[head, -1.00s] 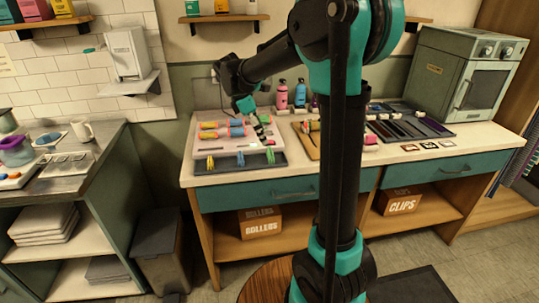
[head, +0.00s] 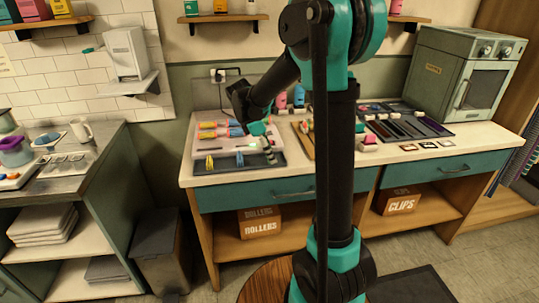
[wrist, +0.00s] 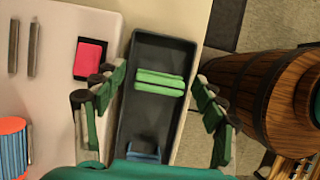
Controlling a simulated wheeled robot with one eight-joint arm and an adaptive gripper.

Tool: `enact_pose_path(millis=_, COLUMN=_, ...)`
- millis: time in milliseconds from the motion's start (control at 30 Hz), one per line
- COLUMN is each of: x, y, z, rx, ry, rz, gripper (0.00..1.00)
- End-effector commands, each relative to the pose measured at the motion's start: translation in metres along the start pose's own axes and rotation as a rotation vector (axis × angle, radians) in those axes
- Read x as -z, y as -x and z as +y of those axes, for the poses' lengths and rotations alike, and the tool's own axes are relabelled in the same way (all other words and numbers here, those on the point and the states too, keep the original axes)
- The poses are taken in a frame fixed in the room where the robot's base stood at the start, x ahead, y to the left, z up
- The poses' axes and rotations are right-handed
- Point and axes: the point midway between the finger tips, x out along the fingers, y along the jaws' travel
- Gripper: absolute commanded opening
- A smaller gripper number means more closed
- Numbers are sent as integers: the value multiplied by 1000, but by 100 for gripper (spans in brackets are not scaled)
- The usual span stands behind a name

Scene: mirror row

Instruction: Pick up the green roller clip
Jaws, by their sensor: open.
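The green roller clip (wrist: 160,83) lies across the dark tray (wrist: 150,50) in the wrist view. My gripper (wrist: 159,92) is open, with one finger on each side of the clip and gaps between. I cannot tell how far above the clip the fingers are. In the head view my gripper (head: 267,148) is over the right end of the dark tray (head: 222,168) and hides the green clip there.
A blue clip (wrist: 145,151) lies in the same tray, and yellow clips (head: 209,161) stand at its left end. A wooden barrel-like stand (wrist: 270,95) is to the right.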

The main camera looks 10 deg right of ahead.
Motion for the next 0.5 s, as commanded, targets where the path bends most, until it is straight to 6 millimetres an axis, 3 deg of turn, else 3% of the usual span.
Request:
enact_pose_path(millis=67, x=0, y=0, z=0, rx=0, ry=0, rz=0, gripper=63)
enact_pose_path(millis=333, x=0, y=0, z=0, rx=0, ry=0, rz=0, gripper=30)
enact_pose_path(millis=500, x=0, y=0, z=0, rx=0, ry=0, rz=0, gripper=28)
